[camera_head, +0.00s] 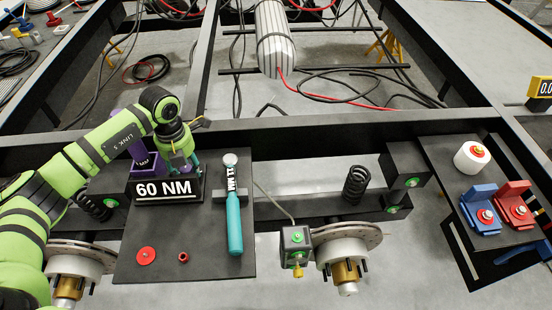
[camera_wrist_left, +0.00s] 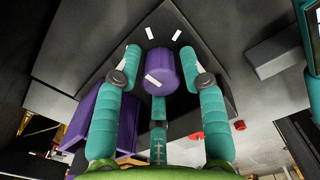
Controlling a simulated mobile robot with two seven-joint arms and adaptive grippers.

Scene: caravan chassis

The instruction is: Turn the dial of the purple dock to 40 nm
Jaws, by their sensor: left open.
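The purple dock (camera_head: 147,163) stands at the back left of the dark board, partly hidden by my left arm. Its display (camera_head: 163,189) reads 60 NM. In the left wrist view the dial (camera_wrist_left: 161,68) is a purple cylinder with a white mark on its face. White ticks (camera_wrist_left: 149,33) show on the dark panel behind it. My left gripper (camera_head: 184,164) is at the dock; in the left wrist view its teal fingers (camera_wrist_left: 160,62) are spread on either side of the dial. Whether they touch it I cannot tell. My right gripper is not in view.
A red disc (camera_head: 146,256) and a small red ring (camera_head: 183,257) lie on the board (camera_head: 205,268). A coil spring (camera_head: 356,184) and brake hub (camera_head: 343,252) are farther right.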

